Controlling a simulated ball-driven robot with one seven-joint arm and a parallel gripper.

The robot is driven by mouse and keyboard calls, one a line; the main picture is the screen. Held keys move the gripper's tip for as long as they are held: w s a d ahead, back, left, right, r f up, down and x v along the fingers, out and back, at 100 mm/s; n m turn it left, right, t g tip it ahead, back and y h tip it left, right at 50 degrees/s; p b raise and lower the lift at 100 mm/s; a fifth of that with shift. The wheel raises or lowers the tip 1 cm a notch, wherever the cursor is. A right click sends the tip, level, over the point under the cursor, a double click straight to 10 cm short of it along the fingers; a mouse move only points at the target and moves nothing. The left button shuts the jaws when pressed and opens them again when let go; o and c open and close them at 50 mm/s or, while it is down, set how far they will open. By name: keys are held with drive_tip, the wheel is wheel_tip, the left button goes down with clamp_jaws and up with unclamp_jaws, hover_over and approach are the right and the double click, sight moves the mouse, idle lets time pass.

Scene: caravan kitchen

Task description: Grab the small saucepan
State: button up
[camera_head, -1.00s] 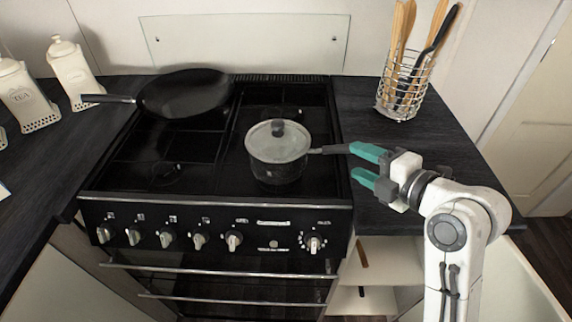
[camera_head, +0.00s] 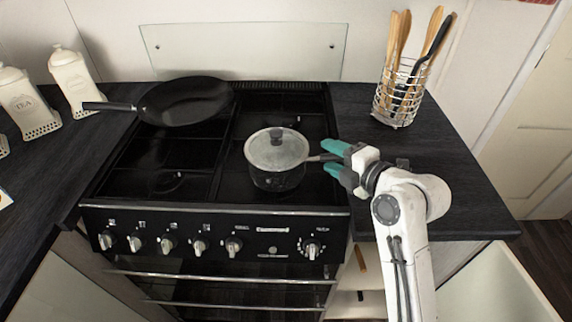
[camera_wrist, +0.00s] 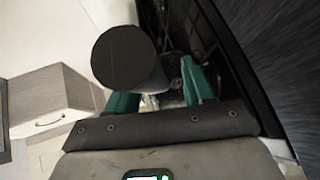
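The small saucepan (camera_head: 277,172), grey with a glass lid and dark knob, stands upright on the right front of the hob. Its dark handle (camera_head: 322,158) points right, toward my gripper (camera_head: 333,160). The gripper's two teal fingers are apart, one on each side of the handle in the head view. In the wrist view the round handle end (camera_wrist: 124,57) looms large and overlaps the left finger. The gap of my gripper (camera_wrist: 160,95) stays open there. I cannot tell whether a finger touches the handle.
A black frying pan (camera_head: 187,101) sits on the back left of the hob. A wire utensil basket (camera_head: 398,101) stands on the right worktop (camera_head: 440,165). White canisters (camera_head: 75,80) stand at the left. Knobs (camera_head: 233,246) line the cooker front.

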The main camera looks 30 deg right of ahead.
clamp_jaws()
idle(0.4)
drive_tip(key=shift+r, duration=0.1)
